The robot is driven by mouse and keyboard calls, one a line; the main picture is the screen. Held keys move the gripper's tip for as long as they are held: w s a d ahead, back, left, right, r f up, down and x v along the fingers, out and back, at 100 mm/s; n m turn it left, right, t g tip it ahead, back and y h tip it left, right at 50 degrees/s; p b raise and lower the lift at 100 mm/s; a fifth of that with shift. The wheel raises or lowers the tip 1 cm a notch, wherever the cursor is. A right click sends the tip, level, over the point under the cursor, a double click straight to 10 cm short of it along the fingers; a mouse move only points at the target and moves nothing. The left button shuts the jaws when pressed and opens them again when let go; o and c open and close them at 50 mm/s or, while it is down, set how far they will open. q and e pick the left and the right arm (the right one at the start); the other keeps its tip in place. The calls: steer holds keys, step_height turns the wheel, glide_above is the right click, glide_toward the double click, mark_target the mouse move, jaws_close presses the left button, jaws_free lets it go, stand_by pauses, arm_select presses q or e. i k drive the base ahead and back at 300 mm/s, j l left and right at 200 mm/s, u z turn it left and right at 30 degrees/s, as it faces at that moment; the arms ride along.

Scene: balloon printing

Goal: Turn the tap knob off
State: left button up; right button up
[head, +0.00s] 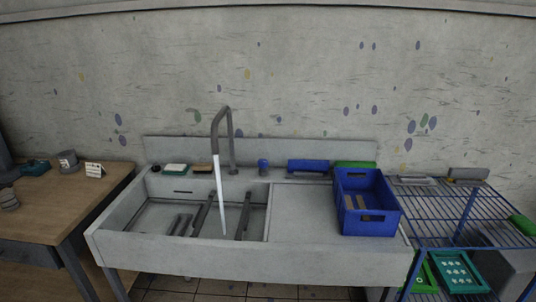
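A grey gooseneck tap (230,137) stands at the back ledge of the sink (140,245). A white stream of water (219,195) runs from its spout down into the basin, so the tap is on. A small blue upright cylinder (263,167), which may be the tap knob, sits on the ledge just right of the tap; I cannot tell for sure. A small dark round piece (156,168) is at the ledge's left end. Neither of my grippers is in view.
A blue crate (367,222) stands on the right drainboard, whose middle is clear. A wooden table (55,207) with small items is at left. A blue wire rack (455,210) with green trays is at right. Dark bars (202,214) lie in the basin.

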mark_target(262, 163)
steer(key=i+j+z, duration=0.15)
steer(key=j, duration=0.4)
steer(key=i+j+z, duration=0.15)
steer(key=j, duration=0.4)
steer(key=j+z, duration=0.1)
steer(key=j, duration=0.45)
steer(key=i, duration=0.05)
